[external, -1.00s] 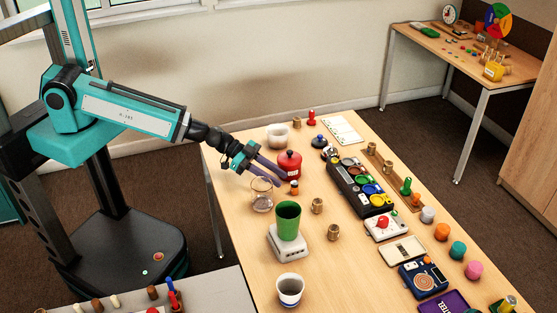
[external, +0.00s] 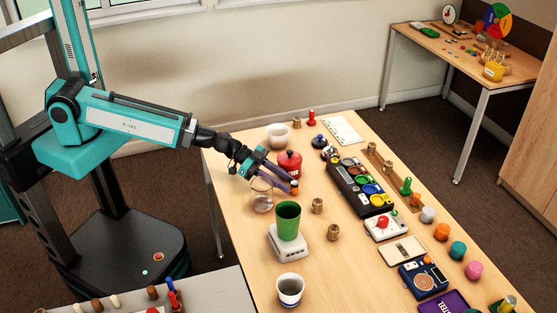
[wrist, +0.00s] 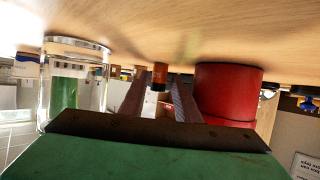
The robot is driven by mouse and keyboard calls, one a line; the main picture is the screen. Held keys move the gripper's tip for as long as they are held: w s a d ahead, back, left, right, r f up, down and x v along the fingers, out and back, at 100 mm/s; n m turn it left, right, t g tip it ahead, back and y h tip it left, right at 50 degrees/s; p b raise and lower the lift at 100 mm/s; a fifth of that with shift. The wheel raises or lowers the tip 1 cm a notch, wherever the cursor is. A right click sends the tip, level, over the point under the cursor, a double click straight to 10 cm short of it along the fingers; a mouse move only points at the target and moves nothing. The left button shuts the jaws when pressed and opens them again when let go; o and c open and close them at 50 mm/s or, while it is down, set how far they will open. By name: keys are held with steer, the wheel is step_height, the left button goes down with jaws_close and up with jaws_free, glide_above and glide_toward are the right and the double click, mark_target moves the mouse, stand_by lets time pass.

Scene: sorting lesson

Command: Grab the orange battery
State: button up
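The orange battery (wrist: 160,72), a small cylinder with an orange body and dark end, stands on the table and appears upside down in the wrist view. In the external view the battery (external: 294,187) is partly hidden by my fingertips. My gripper (external: 293,183) is low over the table with its fingers reaching to the battery. In the wrist view my gripper (wrist: 158,92) is open, one finger on each side of the battery, with gaps showing between them. Whether the tips touch it I cannot tell.
A red canister (external: 290,162) stands close behind my fingers, and a clear glass (external: 262,200) close in front. A green cup (external: 288,220) sits on a white scale (external: 289,245) nearer the camera. A black tray of coloured dishes (external: 362,190) lies to the right.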

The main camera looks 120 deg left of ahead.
steer(key=shift+p+x, duration=0.3)
steer(key=shift+x, duration=0.85)
jaws_close()
steer(key=shift+r, duration=0.2)
step_height(320, 180, up, 10)
stand_by(0.6)
steer(key=shift+f, duration=0.15)
stand_by(0.3)
